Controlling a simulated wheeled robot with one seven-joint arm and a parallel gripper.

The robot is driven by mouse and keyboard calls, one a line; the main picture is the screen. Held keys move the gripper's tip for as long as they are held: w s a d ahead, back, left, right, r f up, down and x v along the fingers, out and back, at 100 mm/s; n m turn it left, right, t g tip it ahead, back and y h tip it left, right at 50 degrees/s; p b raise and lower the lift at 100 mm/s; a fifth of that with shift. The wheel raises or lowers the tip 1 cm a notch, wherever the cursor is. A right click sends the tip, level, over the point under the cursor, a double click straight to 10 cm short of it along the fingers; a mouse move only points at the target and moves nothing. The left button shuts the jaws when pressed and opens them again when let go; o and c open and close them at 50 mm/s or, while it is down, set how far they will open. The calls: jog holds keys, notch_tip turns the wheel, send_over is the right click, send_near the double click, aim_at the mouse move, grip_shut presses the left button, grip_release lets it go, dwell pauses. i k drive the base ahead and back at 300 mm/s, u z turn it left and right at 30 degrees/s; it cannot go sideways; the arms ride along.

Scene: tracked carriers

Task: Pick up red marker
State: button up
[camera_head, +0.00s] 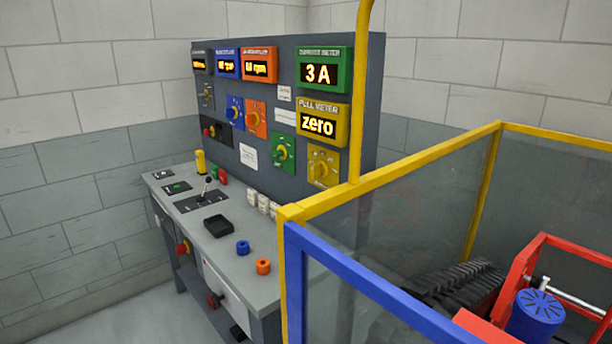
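A small red upright piece (223,177) stands towards the back of the grey console desk (190,238), near the foot of the panel. It may be the red marker, but it is too small to be sure. A small green piece (213,172) stands directly to its left, and a yellow cylinder (200,162) stands further left. My gripper is not in view.
The desk also holds a joystick (206,188), a black tray (218,227), a blue ring (242,247) and an orange ring (263,267). A yellow-framed glass enclosure (400,165) with a blue rail (375,290) stands at the right, around machinery.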

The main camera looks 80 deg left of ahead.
aim_at(223, 178)
jog(key=u, duration=3.4)
jog(key=k, duration=0.6)
jog(key=u, duration=0.45)
jog(key=i, duration=0.9)
jog(key=u, duration=0.65)
jog(key=i, duration=3.15)
jog(key=z, duration=0.75)
jog(key=i, duration=1)
jog(key=z, duration=1.05)
